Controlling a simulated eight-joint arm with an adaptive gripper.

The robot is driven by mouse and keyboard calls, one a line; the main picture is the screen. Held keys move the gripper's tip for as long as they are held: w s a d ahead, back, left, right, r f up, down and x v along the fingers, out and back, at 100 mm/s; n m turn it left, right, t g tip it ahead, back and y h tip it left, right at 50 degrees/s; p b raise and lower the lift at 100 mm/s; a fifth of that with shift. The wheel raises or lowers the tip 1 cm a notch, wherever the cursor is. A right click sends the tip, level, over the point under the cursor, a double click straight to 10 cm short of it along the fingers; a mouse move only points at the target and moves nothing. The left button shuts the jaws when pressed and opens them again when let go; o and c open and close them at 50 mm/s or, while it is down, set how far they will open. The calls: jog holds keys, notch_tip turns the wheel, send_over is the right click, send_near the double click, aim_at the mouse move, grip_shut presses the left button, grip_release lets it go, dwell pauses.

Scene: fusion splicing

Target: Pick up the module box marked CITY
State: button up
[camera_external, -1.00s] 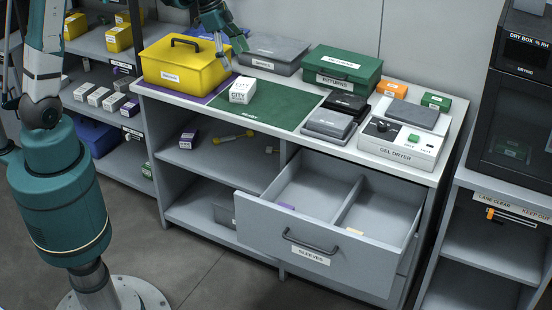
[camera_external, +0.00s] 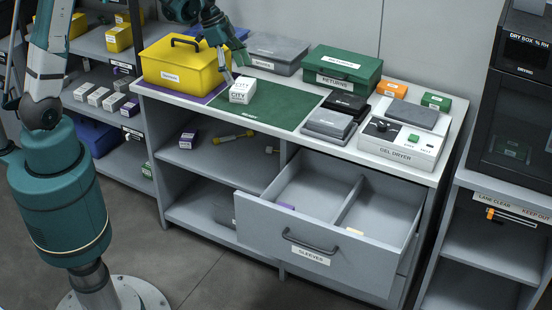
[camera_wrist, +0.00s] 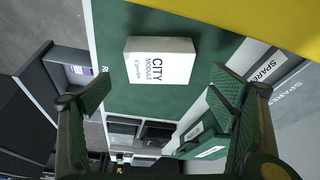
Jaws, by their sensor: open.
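The white module box marked CITY (camera_external: 243,91) stands on the green mat (camera_external: 268,110) on the counter, just right of the yellow case. In the wrist view the CITY box (camera_wrist: 160,60) lies ahead of my gripper, its black lettering turned sideways. My gripper (camera_external: 233,68) is above and close behind the box in the external view. In the wrist view my gripper (camera_wrist: 160,92) is open, with a finger at each side and nothing between them. The box appears beyond the fingertips. I cannot tell the exact gap.
The yellow case (camera_external: 185,65) stands close left of the box. A grey case (camera_external: 279,55) and a green RETURNS case (camera_external: 342,74) stand at the back. The drawer (camera_external: 325,250) is pulled open below. The mat's right part is clear.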

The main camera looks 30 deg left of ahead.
aim_at(242, 84)
jog(key=shift+d+f, duration=0.1)
jog(key=shift+f, duration=0.3)
jog(key=shift+b+x, duration=0.35)
jog(key=shift+x, duration=2.25)
jog(key=c, duration=1)
